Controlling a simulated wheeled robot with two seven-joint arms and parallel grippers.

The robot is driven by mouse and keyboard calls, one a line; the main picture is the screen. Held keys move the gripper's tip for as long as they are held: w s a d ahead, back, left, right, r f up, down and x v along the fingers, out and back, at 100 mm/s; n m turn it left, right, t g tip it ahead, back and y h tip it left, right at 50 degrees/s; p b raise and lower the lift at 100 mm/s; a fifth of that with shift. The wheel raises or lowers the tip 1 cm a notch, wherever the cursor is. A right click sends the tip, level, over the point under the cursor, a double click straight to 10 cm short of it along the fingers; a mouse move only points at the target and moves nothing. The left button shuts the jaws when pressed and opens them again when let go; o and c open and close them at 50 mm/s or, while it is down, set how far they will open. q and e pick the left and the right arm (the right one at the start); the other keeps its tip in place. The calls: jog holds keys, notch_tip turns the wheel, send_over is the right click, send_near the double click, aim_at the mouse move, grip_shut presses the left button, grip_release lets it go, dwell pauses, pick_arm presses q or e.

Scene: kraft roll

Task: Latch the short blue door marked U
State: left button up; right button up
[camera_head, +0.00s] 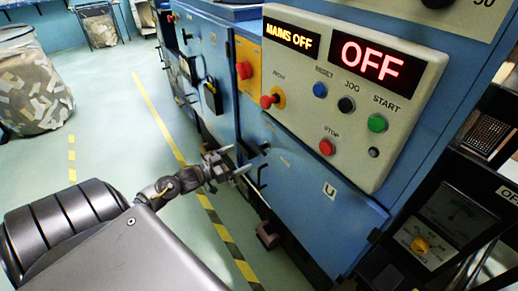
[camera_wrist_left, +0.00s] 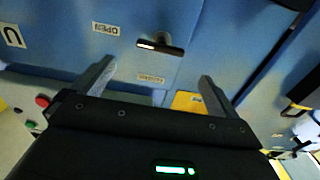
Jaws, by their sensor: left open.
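The short blue door (camera_head: 300,205) bears a white U label (camera_head: 329,191) and sits low on the blue machine, under the control panel. The U label also shows in the left wrist view (camera_wrist_left: 12,36), at the left. A dark T-shaped latch handle (camera_wrist_left: 160,46) is on the blue face, between an OPEN label (camera_wrist_left: 105,28) and a second small label (camera_wrist_left: 151,79) too blurred to read. My left gripper (camera_head: 236,162) is open and empty in front of the door's left end. In the left wrist view the handle is just beyond its spread fingers (camera_wrist_left: 157,72), apart from them. My right gripper is out of view.
The beige control panel (camera_head: 345,130) with buttons juts out above the door; its displays read MAINS OFF and OFF. A dark cabinet (camera_head: 440,220) stands at right. The floor at left is mostly clear.

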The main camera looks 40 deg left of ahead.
aim_at(257, 149)
pick_arm(q)
jog(key=x, duration=0.8)
jog(key=shift+w+d, duration=0.1)
jog(key=shift+w, duration=0.25)
jog(key=shift+w+d, duration=0.15)
jog(key=shift+w, duration=0.35)
jog(key=c, duration=1)
jog(key=shift+p, duration=0.3)
